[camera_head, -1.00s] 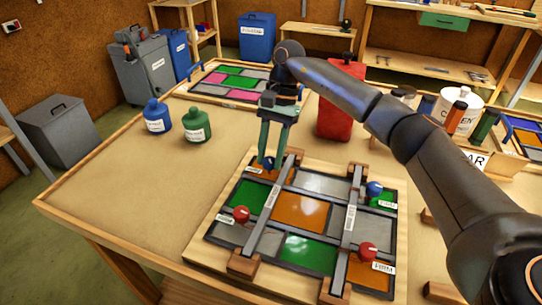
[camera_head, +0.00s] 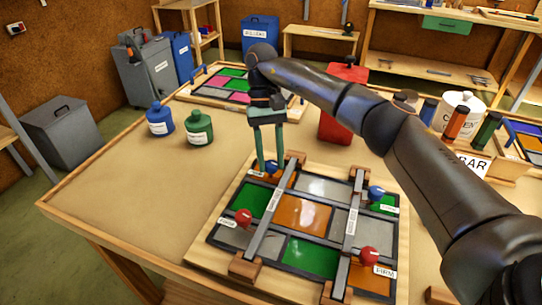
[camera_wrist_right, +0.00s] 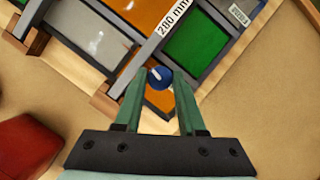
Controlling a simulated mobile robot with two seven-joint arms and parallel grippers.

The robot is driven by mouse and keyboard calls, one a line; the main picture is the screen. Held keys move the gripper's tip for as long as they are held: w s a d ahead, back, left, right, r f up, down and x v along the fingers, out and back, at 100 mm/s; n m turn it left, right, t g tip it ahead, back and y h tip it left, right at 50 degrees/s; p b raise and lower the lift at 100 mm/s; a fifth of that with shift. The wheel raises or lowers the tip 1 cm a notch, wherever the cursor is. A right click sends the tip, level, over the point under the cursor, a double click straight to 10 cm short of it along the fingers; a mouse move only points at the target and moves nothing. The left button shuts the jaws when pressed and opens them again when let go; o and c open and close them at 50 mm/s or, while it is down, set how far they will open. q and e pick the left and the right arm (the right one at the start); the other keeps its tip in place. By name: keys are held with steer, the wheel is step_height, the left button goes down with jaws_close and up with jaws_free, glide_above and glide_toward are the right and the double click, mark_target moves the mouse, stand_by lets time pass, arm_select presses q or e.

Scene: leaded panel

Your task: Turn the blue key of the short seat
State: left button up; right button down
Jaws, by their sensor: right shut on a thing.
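The leaded panel lies on a wooden board (camera_head: 196,276) with two grey bars across it and wooden blocks at the bar ends. My right gripper (camera_head: 268,168) points down at the panel's far left corner and is shut on a small blue key (camera_head: 271,167) there. In the right wrist view that blue key (camera_wrist_right: 159,77) sits between the green fingertips (camera_wrist_right: 158,82), beside a bar labelled 280 mm (camera_wrist_right: 172,17). A second blue key (camera_head: 376,192) stands at the right edge. Small labels by the blue keys are too blurred to read. My left gripper is out of view.
Two red knobs (camera_head: 243,217) (camera_head: 369,256) stand on the near side, with FIRM labels. A red can (camera_head: 341,115) is behind my right arm. Blue (camera_head: 159,121) and green (camera_head: 198,128) bottles stand behind on the left.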

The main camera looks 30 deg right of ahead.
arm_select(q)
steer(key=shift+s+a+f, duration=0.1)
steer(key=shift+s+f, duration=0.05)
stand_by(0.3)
arm_select(e)
steer(key=c, duration=0.5)
jaws_free()
arm_select(q)
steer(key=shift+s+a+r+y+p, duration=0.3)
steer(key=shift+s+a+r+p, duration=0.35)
steer(key=shift+p, duration=0.85)
arm_select(e)
steer(key=v, duration=0.7)
steer(key=shift+r, duration=0.25)
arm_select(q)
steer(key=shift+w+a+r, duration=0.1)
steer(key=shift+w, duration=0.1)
